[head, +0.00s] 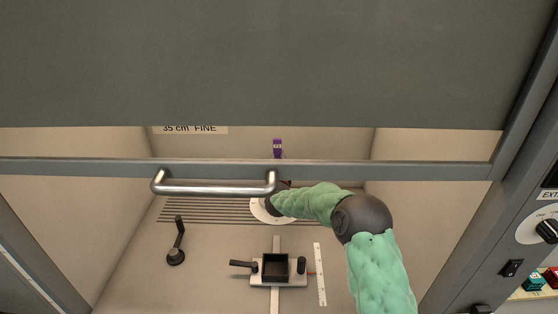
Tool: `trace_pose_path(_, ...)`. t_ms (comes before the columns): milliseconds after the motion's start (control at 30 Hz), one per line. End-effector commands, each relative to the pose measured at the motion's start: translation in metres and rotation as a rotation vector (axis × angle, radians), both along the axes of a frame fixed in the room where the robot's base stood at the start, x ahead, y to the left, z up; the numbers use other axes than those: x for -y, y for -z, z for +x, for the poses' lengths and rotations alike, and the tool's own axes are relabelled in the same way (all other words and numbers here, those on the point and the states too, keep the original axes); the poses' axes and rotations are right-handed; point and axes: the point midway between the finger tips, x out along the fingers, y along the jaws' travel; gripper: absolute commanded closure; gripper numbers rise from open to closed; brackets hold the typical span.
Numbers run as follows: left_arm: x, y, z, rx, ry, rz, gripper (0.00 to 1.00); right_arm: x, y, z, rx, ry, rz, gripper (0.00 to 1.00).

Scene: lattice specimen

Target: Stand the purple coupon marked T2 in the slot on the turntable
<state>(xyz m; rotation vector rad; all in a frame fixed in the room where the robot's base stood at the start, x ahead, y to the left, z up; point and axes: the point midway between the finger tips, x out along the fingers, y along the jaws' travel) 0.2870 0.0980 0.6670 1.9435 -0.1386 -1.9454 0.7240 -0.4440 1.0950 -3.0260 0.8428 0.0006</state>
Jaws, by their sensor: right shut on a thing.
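The purple coupon (277,146) shows upright in the gap between the grey panel and the cross bar. Its marking is too small to read. My right gripper (281,186) reaches in from the right, at the end of a green-sleeved arm. It is shut on the coupon, though its fingers are mostly hidden by the cross bar and the handle. The white turntable (262,212) lies on the cabinet floor just below the gripper, partly covered by my wrist. Its slot cannot be made out. My left gripper is out of view.
The grey panel (260,65), cross bar (90,166) and metal handle (215,188) cross the cabinet front. A black square holder (275,267), a white ruler (320,275) and a black lever (177,256) are on the floor. A slotted grille (200,211) runs behind. The left floor is mostly clear.

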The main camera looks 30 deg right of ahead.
Motion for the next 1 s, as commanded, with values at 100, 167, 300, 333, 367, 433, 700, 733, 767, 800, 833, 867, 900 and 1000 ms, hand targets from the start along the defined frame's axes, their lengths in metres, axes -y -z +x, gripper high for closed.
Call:
trace_pose_path(100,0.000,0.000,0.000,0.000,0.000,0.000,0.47,0.000,0.000,0.000,0.000,0.000,0.000,1.00)
trace_pose_path(167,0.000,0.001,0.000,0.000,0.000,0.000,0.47,0.000,0.001,0.000,0.000,0.000,0.000,1.00)
trace_pose_path(300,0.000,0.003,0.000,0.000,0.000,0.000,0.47,0.000,0.004,0.000,0.000,0.000,0.000,1.00)
trace_pose_path(333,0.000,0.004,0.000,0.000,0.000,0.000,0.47,0.000,0.005,0.000,0.000,0.000,0.000,1.00)
trace_pose_path(367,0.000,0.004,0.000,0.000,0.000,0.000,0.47,0.000,0.006,0.000,0.000,0.000,0.000,1.00)
trace_pose_path(433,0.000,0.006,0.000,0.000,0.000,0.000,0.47,0.000,0.007,0.000,0.000,0.000,0.000,1.00)
trace_pose_path(700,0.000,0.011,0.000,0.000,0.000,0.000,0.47,0.000,0.014,0.000,0.000,0.000,0.000,1.00)
trace_pose_path(733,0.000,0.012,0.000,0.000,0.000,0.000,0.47,0.000,0.015,0.000,0.000,0.000,0.000,1.00)
trace_pose_path(767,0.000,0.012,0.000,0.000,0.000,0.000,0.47,0.000,0.016,0.000,0.000,0.000,0.000,1.00)
trace_pose_path(800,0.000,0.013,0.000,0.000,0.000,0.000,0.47,0.000,0.017,0.000,0.000,0.000,0.000,1.00)
trace_pose_path(833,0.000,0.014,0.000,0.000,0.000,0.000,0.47,0.000,0.018,0.000,0.001,0.000,-0.001,1.00)
trace_pose_path(867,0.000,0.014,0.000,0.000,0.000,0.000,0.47,0.000,0.018,0.000,0.000,0.000,0.000,1.00)
trace_pose_path(900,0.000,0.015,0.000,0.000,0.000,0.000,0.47,0.000,0.019,0.000,0.001,0.000,-0.001,1.00)
trace_pose_path(1000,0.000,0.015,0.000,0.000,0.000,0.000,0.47,0.000,0.020,0.000,0.001,0.000,-0.001,1.00)
